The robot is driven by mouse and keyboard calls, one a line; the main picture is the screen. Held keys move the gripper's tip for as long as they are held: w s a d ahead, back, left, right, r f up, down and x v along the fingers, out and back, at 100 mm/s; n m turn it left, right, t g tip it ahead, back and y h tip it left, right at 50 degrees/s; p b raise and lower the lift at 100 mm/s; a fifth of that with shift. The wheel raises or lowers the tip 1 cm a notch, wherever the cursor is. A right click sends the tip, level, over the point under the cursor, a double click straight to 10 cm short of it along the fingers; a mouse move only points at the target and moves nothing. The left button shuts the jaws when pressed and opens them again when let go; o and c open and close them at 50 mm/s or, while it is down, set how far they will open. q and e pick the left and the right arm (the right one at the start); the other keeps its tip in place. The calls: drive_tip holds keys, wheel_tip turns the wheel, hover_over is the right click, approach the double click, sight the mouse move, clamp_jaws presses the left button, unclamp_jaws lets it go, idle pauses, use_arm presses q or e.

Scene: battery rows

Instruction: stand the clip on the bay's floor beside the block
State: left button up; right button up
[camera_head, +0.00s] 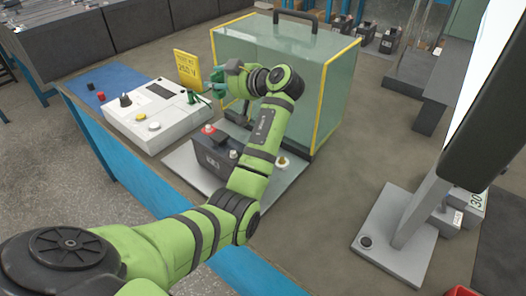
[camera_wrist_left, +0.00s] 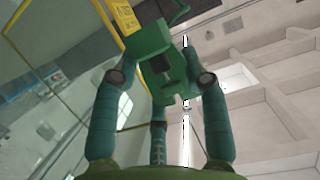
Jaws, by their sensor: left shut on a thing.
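My left gripper (camera_head: 215,82) is shut on the green clip (camera_wrist_left: 172,66), which fills the space between the fingers in the left wrist view. In the head view the gripper is raised at the left front edge of the glass-sided bay (camera_head: 336,100), and the clip shows only as small green parts, so its exact tilt is hard to tell. The dark block (camera_head: 208,160), with a red terminal cap, stands on a pale plate in front of the bay's glass, below my arm. My forearm partly covers it. My right gripper is not in view.
A white console (camera_head: 157,118) with knobs stands left of the bay. A yellow voltage sign (camera_head: 187,70) stands close to my gripper. A grey stand (camera_head: 398,237) is at the right. The brown tabletop between bay and stand is clear.

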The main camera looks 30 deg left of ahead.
use_arm(q)
drive_tip(key=shift+w+a+f, duration=0.1)
drive_tip(key=shift+w+f, duration=0.1)
drive_tip(key=shift+f, duration=0.1)
drive_tip(key=shift+w+f, duration=0.1)
drive_tip(key=shift+f, duration=0.1)
wheel_tip(320, 180, down, 10)
drive_tip(key=shift+r, duration=0.1)
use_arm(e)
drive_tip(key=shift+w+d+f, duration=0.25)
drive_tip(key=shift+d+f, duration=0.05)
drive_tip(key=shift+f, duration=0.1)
use_arm(q)
drive_tip(key=shift+f+b, duration=0.2)
drive_tip(key=shift+b, duration=0.25)
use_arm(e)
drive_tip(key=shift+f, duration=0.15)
use_arm(q)
drive_tip(key=shift+f, duration=0.1)
drive_tip(key=shift+f+b, duration=0.1)
drive_tip(key=shift+b, duration=0.2)
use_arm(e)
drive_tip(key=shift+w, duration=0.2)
